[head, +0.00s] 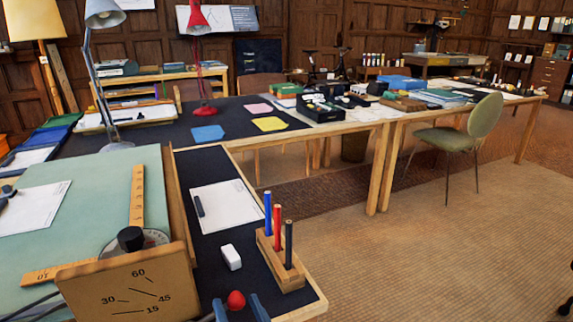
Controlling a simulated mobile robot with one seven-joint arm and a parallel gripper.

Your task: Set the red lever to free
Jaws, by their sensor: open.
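A red ball knob (236,299), seemingly the top of the red lever, shows at the bottom edge, right of the tilted drafting board (90,195). The lever's shaft and any "free" marking are out of sight. My gripper (239,310) shows only as two blue fingertips at the bottom edge. They stand apart, one on each side of the knob in the picture. I cannot tell whether they touch it or how deep they reach around it.
A wooden plate (128,290) with angle numbers and a black knob (130,239) are at the board's near corner. A wooden pen holder (280,263) with upright pens stands close behind the gripper, beside a white eraser (231,257). Open floor (430,260) lies right.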

